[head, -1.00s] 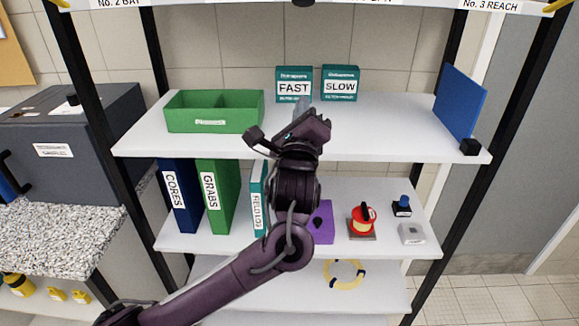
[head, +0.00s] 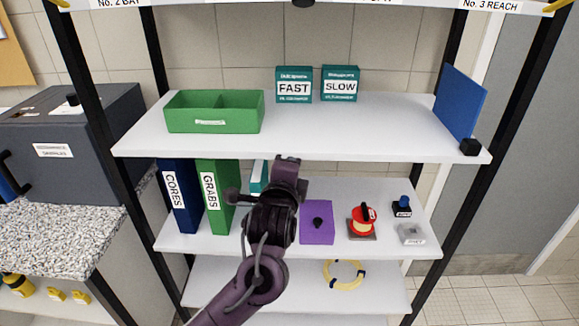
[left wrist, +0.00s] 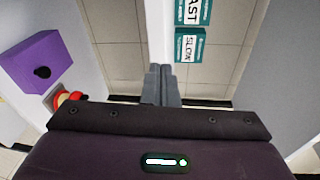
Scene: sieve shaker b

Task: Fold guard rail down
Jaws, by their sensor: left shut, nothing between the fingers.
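No part in view is plainly a guard rail. A blue panel (head: 461,101) stands upright at the right end of the upper white shelf (head: 350,130), with a black block (head: 470,147) at its front lower corner. I cannot tell whether this panel is the guard rail. My left gripper shows in the left wrist view (left wrist: 161,84), its grey fingers together with nothing between them. In the head view it is in front of the gap below the upper shelf's front edge, well left of the blue panel; its fingertips are hidden there. My right gripper is in neither view.
On the upper shelf are a green divided tray (head: 175,122) and teal FAST (head: 293,85) and SLOW (head: 340,84) boxes. Below are binders (head: 213,197), a purple box (head: 317,225), a red spool (head: 362,220) and a stamp (head: 402,206). The upper shelf's right half is largely clear.

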